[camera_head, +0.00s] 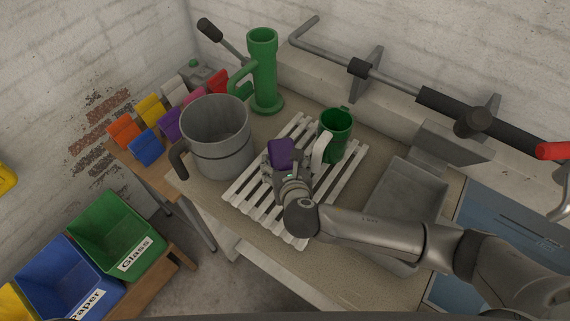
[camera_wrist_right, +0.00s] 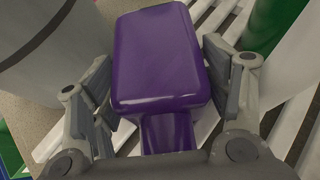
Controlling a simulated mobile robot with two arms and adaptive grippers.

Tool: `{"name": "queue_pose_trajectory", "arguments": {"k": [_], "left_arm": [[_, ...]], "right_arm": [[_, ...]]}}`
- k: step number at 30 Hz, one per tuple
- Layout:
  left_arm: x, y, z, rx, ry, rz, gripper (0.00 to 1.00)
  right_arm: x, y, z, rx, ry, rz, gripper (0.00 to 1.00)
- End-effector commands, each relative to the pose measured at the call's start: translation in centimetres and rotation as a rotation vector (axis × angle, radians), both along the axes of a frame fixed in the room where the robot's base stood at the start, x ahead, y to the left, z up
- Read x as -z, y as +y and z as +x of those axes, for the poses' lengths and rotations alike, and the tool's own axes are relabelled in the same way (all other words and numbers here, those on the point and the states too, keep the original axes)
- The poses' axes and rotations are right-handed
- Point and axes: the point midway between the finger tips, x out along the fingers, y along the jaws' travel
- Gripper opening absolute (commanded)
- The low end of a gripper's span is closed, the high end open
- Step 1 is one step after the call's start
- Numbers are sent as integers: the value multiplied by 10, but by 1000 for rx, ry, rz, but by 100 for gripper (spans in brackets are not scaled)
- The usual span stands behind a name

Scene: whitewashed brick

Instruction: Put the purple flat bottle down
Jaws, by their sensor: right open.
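The purple flat bottle (camera_head: 281,153) is over the white slatted rack (camera_head: 255,199) on the counter. In the right wrist view the bottle (camera_wrist_right: 163,58) fills the middle, its narrower neck pointing toward my palm. My right gripper (camera_head: 285,168) is around it. In the wrist view the two fingers of my right gripper (camera_wrist_right: 160,85) stand on either side of the bottle, with a small gap at each side. The gripper is open. The bottle appears to rest on the slats, but its underside is hidden. My left gripper is not in view.
A grey metal pot (camera_head: 217,135) stands at the rack's left. A green mug-like container (camera_head: 335,133) and a white curved object (camera_head: 320,152) stand at its right. A green pump-like cylinder (camera_head: 262,75) is behind. Free slats show at front left.

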Motion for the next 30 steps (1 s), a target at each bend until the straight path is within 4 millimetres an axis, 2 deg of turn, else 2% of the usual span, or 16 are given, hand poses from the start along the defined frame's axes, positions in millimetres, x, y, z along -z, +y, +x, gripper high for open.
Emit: {"name": "queue_pose_trajectory", "arguments": {"k": [2,7,22,30], "left_arm": [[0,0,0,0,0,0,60],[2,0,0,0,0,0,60],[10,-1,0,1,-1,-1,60],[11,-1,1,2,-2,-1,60]], "right_arm": [[-3,0,0,-1,-1,1,71],[-10,-2,-15,-3,0,1,71],[-50,-14,-88,-3,1,1,71],[-60,-17,-104,0,-1,0,71]]}}
